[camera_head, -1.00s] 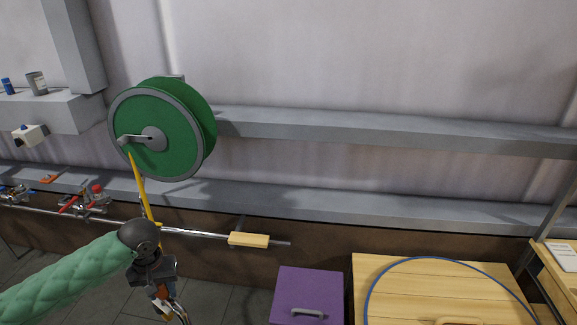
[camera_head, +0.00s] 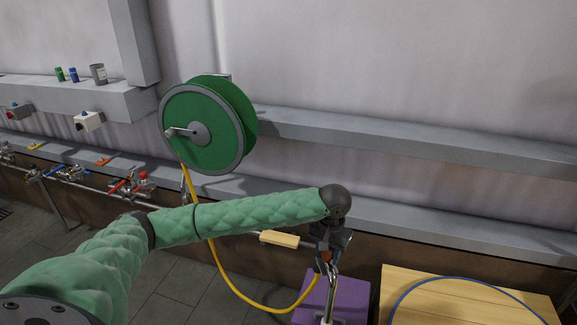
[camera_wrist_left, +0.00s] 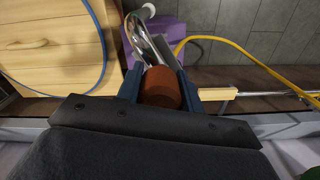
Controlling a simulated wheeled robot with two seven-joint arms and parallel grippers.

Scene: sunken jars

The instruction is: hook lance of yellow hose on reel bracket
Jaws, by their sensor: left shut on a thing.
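The green hose reel (camera_head: 225,150) with grey rims and a crank is mounted on the wall. The yellow hose (camera_head: 215,260) hangs from its lower left side, loops low and rises to my left gripper. My left gripper (camera_head: 328,255) is right of and below the reel, shut on the lance's red-brown grip (camera_wrist_left: 160,88). The lance's bent chrome tube (camera_head: 332,285) points down to a white tip (camera_wrist_left: 148,11). The yellow hose also shows in the left wrist view (camera_wrist_left: 225,40). I cannot make out a separate hook on the reel's bracket. My right gripper is not in view.
A purple box (camera_head: 350,297) stands behind and below the lance. A wooden crate or table (camera_head: 425,278) with a blue hoop (camera_head: 480,280) is to its right. A rail with a wooden block (camera_head: 279,238) and several valves (camera_head: 130,185) runs along the wall. Ledges line the wall.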

